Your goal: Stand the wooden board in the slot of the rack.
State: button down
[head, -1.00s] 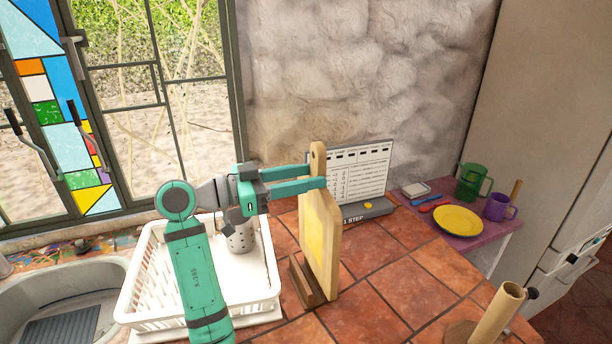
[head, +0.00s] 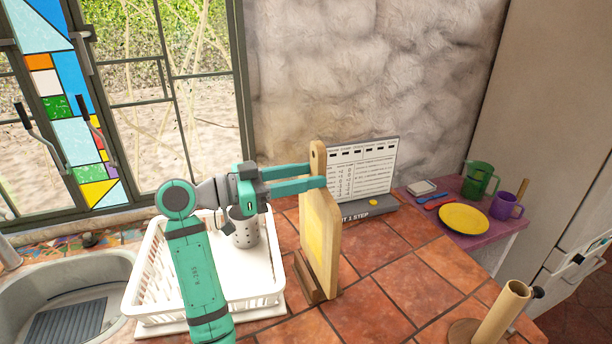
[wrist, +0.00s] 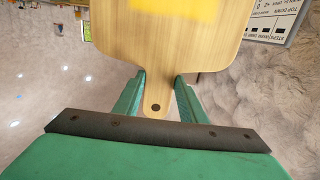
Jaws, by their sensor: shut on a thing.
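The wooden board (head: 322,240) is pale, with a yellow patch on its face and a holed handle at the top. It stands nearly upright. My gripper (head: 316,175) is shut on its handle from the left. In the wrist view the handle (wrist: 157,98) lies between my two fingers. The small dark brown wooden rack (head: 304,277) sits on the tiled counter at the board's foot. The board's lower edge is down at the rack, but the board hides most of the slot. I cannot tell whether the edge is seated in the slot or beside it.
A white dish rack (head: 150,300) with a grey metal holder (head: 244,232) stands left of the board. A sign (head: 362,172) stands close behind it. A paper-roll stand (head: 500,310) is at front right. Tiles (head: 400,285) between are clear.

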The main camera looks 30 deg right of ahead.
aim_at(313, 195)
jog(key=shift+w+f, duration=0.2)
jog(key=shift+f, duration=0.75)
jog(key=shift+s+d+f, duration=0.15)
jog(key=shift+s, duration=0.05)
dwell(0.5)
jog(key=shift+w+f, duration=0.2)
jog(key=shift+f, duration=0.3)
jog(key=shift+s+f, duration=0.1)
jog(key=shift+f, duration=0.25)
jog(key=shift+s+d+f, duration=0.1)
dwell(0.5)
jog(key=shift+f, duration=0.6)
